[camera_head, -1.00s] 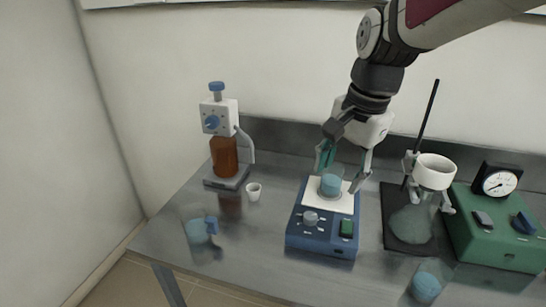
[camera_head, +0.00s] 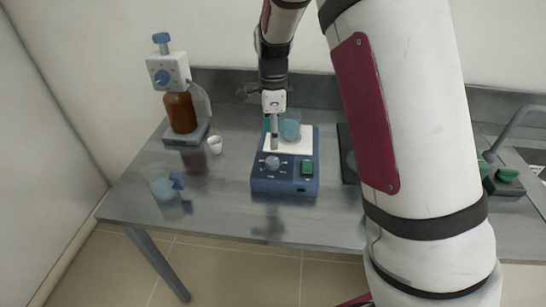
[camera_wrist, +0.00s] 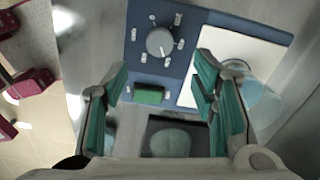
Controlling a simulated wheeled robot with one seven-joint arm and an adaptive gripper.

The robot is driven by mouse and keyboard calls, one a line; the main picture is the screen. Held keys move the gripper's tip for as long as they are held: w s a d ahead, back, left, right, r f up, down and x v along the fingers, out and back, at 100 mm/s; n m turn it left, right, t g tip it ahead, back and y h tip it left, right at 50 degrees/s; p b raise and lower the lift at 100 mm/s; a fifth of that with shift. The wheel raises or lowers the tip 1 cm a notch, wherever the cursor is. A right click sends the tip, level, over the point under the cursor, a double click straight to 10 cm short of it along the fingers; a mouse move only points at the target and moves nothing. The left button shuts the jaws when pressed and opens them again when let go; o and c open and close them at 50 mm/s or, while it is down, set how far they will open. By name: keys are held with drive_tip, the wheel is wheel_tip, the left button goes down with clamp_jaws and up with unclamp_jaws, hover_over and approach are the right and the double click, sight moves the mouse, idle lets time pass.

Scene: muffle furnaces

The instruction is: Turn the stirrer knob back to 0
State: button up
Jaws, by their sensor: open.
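The blue stirrer (camera_head: 285,184) stands on the bench with a white top plate. Its grey stirrer knob (camera_head: 272,162) is on the front panel, left of a green switch (camera_head: 307,167). The knob also shows in the wrist view (camera_wrist: 159,42), with marks around it; its exact setting is too small to read. A beaker of blue liquid (camera_head: 290,129) stands on the white plate. My gripper (camera_head: 272,138) is over the stirrer, behind and above the knob. In the wrist view its green-padded fingers (camera_wrist: 160,95) are apart and empty, and the knob lies beyond them, untouched.
My arm hides much of the right side. The bench in front of the stirrer is clear.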

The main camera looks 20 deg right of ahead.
sight(273, 160)
wheel_tip(273, 160, down, 9)
drive_tip(key=shift+f+p, duration=0.15)
drive_tip(key=shift+p, duration=0.15)
drive_tip(key=c, duration=1.2)
